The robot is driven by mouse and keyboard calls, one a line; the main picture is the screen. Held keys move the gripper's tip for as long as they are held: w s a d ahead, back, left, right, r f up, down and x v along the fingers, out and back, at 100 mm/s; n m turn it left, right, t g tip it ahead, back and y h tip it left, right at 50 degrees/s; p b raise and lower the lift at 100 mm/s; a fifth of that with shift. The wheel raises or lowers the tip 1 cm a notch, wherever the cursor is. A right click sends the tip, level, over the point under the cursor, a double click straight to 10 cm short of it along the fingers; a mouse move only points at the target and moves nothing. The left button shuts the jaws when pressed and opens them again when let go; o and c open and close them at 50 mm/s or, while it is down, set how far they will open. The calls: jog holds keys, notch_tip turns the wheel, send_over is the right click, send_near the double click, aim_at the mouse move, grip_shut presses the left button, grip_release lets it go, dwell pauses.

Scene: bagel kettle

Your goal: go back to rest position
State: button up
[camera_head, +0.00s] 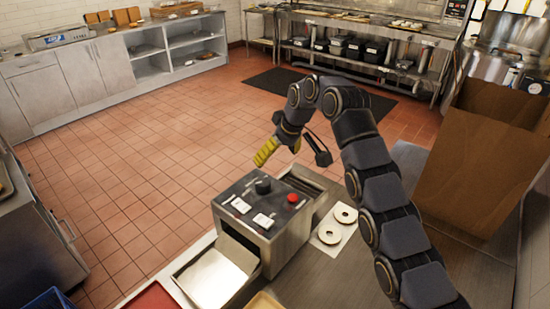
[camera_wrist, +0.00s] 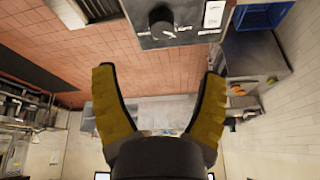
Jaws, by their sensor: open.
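My gripper (camera_head: 268,150) has yellow fingers. In the head view it hangs in the air by the far left corner of a metal machine with a control panel (camera_head: 262,203), apart from it. In the wrist view the fingers of my gripper (camera_wrist: 158,85) are spread wide with nothing between them. The machine's panel (camera_wrist: 175,22) shows at the top of that view, with a dark knob (camera_wrist: 161,20).
A tall brown box (camera_head: 476,165) stands at the right. The tiled floor (camera_head: 170,150) beyond is open.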

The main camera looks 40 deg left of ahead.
dwell(0.4)
jog(key=w+d+r+m+t+h, duration=0.1)
jog(key=w+d+r+m+h, duration=0.15)
jog(key=d, duration=0.55)
jog(key=w+d+r+m+h, duration=0.1)
jog(key=w+d+m, duration=0.15)
jog(key=d, duration=0.55)
jog(key=w+d+r+m+t+h, duration=0.1)
jog(key=w+d+r+m+h, duration=0.15)
jog(key=d, duration=0.65)
jog(key=s+d+r+m+g, duration=0.1)
jog(key=s+d+m, duration=0.1)
jog(key=s+d, duration=0.35)
jog(key=s+d+r+m, duration=0.1)
jog(key=s+d+m, duration=0.15)
jog(key=d, duration=0.55)
jog(key=s+d+f+m+g, duration=0.1)
jog(key=s+d+f, duration=0.2)
jog(key=s, duration=1.1)
jog(key=s+d+f+m+g+y, duration=0.1)
jog(key=s+d+f, duration=0.3)
jog(key=s, duration=1)
jog(key=shift+m+g, duration=0.5)
jog(key=shift+g, duration=0.1)
jog(key=shift+w, duration=0.1)
